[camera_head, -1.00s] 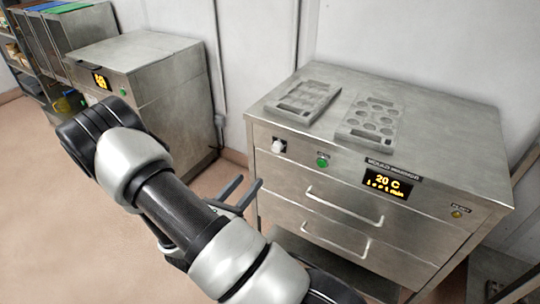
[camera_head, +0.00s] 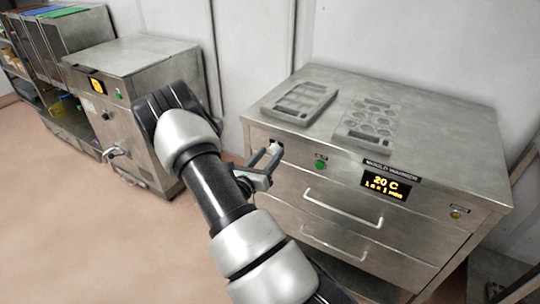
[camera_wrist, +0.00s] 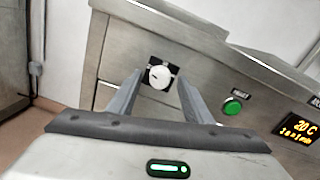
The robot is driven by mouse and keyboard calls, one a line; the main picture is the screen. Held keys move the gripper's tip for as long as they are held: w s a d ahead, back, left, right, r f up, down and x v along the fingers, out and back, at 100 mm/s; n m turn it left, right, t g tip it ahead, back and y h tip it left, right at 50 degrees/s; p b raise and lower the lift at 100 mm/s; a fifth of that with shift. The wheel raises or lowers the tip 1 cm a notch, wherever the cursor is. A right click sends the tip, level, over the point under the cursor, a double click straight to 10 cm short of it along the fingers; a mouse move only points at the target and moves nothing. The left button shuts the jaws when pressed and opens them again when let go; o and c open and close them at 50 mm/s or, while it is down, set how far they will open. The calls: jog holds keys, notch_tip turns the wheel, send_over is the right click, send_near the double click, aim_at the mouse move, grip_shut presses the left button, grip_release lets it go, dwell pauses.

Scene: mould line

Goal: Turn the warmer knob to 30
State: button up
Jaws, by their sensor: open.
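The mould warmer is a steel cabinet (camera_head: 318,205) at the right of the head view. Its white round knob (camera_wrist: 159,75) sits on a black plate at the upper left of the front panel; in the head view the knob (camera_head: 275,147) is partly behind my fingers. The warmer display (camera_head: 386,186) reads 20 C, with a second line too small to read surely. My gripper (camera_head: 266,157) is open and empty. In the wrist view its two fingers (camera_wrist: 158,92) point at the panel, one on each side of the knob's lower part. I cannot tell whether they touch it.
A green button (camera_wrist: 232,106) is right of the knob on the same panel. Two drawer handles (camera_head: 343,208) stick out below. Two mould trays (camera_head: 300,101) lie on the warmer top. Another steel cabinet (camera_head: 140,60) stands at the left, with open floor in front.

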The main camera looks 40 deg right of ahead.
jog(key=shift+w+d, duration=0.2)
jog(key=shift+d, duration=0.15)
jog(key=shift+c, duration=0.5)
jog(key=c, duration=1)
jog(key=shift+o, duration=0.2)
